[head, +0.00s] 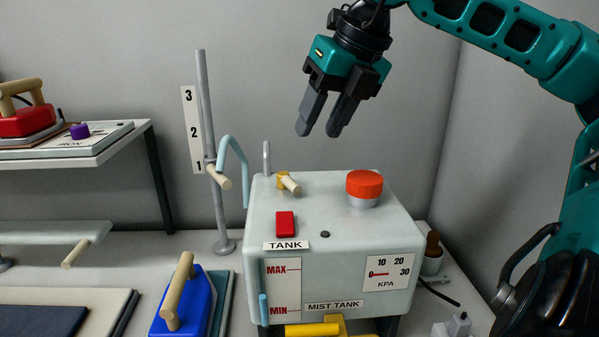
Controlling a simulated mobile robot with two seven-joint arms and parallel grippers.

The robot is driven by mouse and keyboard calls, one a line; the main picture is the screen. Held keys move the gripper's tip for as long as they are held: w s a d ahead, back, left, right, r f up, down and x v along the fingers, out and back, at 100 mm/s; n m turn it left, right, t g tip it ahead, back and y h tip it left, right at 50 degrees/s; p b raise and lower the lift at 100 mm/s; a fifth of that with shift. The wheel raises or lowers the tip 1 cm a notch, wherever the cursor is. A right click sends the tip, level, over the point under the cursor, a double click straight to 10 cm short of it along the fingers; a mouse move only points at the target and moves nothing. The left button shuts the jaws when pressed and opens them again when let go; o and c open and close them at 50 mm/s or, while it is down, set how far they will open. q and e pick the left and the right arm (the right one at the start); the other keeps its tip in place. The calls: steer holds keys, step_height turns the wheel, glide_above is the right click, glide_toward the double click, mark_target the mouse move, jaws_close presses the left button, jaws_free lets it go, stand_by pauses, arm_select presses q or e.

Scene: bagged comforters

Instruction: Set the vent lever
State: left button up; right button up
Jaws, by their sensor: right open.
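The white mist tank (343,248) stands on the table in the middle. On its top are a small lever with a wooden grip and yellow base (289,184), a red knob (364,184) and a red block (285,224). Left of it, a grey post (206,110) carries a wooden-handled lever (219,177) beside mark 1 of a 1-2-3 scale (193,128). No label says which is the vent lever. My right gripper (319,132) is open and empty, pointing down above the tank, apart from everything. My left gripper is not in view.
A blue iron (188,303) with a wooden handle stands front left of the tank. A light-blue bent pipe (235,165) rises between post and tank. A shelf (75,158) at left holds a red iron (27,121). A yellow handle (312,330) sticks out below the tank.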

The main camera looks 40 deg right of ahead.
mark_target(293, 181)
steer(key=x, duration=1.1)
steer(key=shift+f, duration=0.1)
jaws_close()
